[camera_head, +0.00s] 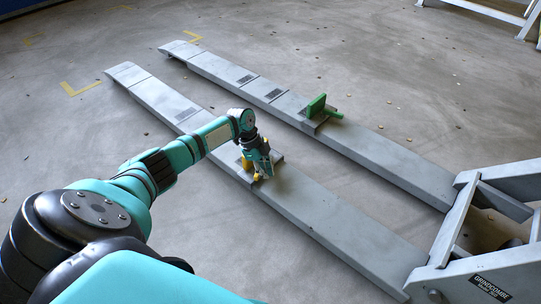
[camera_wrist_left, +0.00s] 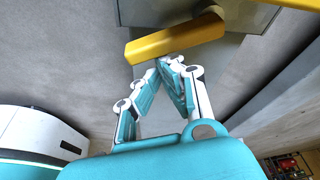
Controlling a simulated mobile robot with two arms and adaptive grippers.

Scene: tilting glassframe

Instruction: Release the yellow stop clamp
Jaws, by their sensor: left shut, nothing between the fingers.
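The yellow stop clamp (camera_head: 246,164) sits on the nearer grey rail (camera_head: 325,212), partly hidden behind my left gripper (camera_head: 264,172) in the head view. In the left wrist view its yellow bar (camera_wrist_left: 172,40) lies across the top, just beyond the fingertips. My left gripper (camera_wrist_left: 172,60) is shut with nothing between its fingers. Its tips are close to the yellow bar; I cannot tell whether they touch it. My right gripper is in neither view.
A green clamp (camera_head: 318,108) sits on the farther parallel grey rail (camera_head: 385,152). Both rails run to a grey frame (camera_head: 470,262) at the lower right. Open concrete floor (camera_head: 400,60) surrounds them. A white and black unit (camera_wrist_left: 35,135) shows at the left wrist view's left.

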